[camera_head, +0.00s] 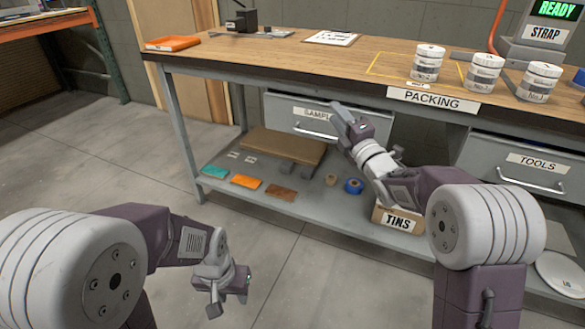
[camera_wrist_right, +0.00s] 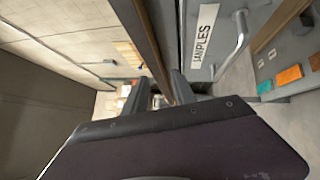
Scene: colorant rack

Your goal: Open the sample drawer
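The sample drawer (camera_head: 285,113) is a grey drawer under the bench top, with a white label and a bar handle (camera_head: 317,133). Its front looks closed. In the right wrist view the SAMPLES label (camera_wrist_right: 203,35) and the handle (camera_wrist_right: 236,46) stand upper right, beyond my fingers. My right gripper (camera_head: 342,113) is in front of the drawer's right part and hides the label's end. Its fingers (camera_wrist_right: 157,90) are apart with nothing held between them, and it is clear of the handle. My left gripper (camera_head: 228,300) hangs low over the floor, away from the bench; its finger gap is unclear.
The bench top (camera_head: 300,55) overhangs the drawer and carries several white tins (camera_head: 428,62) at right. The lower shelf (camera_head: 300,200) holds a cardboard piece (camera_head: 282,152), coloured samples and a TINS box (camera_head: 398,221). A TOOLS drawer (camera_head: 530,165) is at right. The floor left is clear.

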